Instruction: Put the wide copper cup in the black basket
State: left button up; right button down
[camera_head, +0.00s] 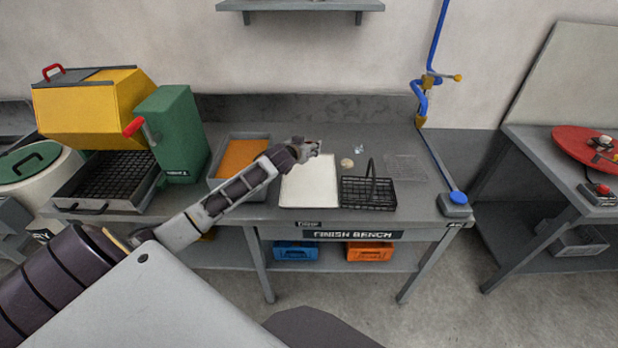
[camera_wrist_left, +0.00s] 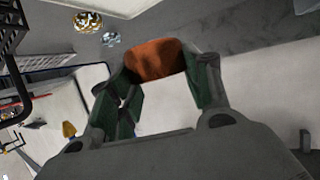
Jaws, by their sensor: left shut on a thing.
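My left gripper (camera_head: 312,148) is above the back of the white mat (camera_head: 308,188) on the bench. In the left wrist view its two green-padded fingers (camera_wrist_left: 160,82) are shut on the copper cup (camera_wrist_left: 155,58), a reddish-brown piece between the fingertips. In the head view the cup is mostly hidden by the gripper. The black wire basket (camera_head: 368,192) with an upright handle stands on the bench right of the mat, to the right of my gripper and nearer the front. My right gripper is not in view.
A round pale-gold piece (camera_head: 347,163) and a small silvery piece (camera_head: 359,148) lie behind the basket. A wire rack (camera_head: 406,168) is at right. A tray with an orange bed (camera_head: 240,156) is left of the mat.

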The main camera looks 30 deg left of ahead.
pick_arm(q)
jog(key=shift+f, duration=0.6)
notch_tip(320, 180, down, 4)
jog(key=shift+f, duration=2.4)
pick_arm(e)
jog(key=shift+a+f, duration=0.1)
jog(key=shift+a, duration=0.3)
